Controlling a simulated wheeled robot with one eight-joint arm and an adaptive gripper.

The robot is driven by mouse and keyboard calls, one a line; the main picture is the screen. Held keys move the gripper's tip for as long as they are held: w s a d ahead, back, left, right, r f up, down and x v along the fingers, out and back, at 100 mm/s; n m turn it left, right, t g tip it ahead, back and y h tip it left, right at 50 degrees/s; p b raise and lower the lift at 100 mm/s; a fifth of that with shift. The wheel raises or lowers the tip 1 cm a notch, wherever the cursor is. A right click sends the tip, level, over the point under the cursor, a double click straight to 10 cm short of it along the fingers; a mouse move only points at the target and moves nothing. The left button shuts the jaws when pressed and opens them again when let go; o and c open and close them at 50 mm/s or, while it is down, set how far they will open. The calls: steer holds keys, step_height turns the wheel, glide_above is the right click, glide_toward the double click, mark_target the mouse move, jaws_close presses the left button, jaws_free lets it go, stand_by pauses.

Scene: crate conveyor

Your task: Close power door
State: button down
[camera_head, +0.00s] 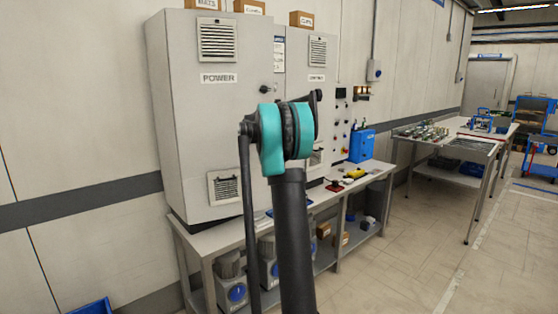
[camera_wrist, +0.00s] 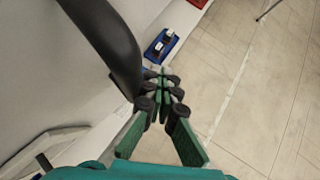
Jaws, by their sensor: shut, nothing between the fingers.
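The power door (camera_head: 220,125) is the pale grey front of the left cabinet, with a POWER label, vents at top and bottom and a dark handle (camera_head: 265,89) near its right edge. It looks close to flush, but my arm covers its lower right edge, so I cannot tell if a gap remains. My gripper (camera_wrist: 163,80) shows in the wrist view with its green fingers together and nothing between them. In the head view its fingers are hidden behind my teal arm joint. A thick dark curved bar crosses the upper left of the wrist view, close to the gripper.
A second grey cabinet (camera_head: 298,70) stands right of the power door. Boxes sit on top of the cabinets. A bench (camera_head: 203,240) runs below, with a blue case (camera_head: 361,146) on it. A worktable (camera_head: 470,148) stands at right. The floor between is clear.

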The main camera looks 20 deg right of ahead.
steer(key=w, duration=0.9)
steer(key=shift+w+d, duration=0.2)
steer(key=shift+w, duration=0.2)
steer(key=shift+s, duration=0.1)
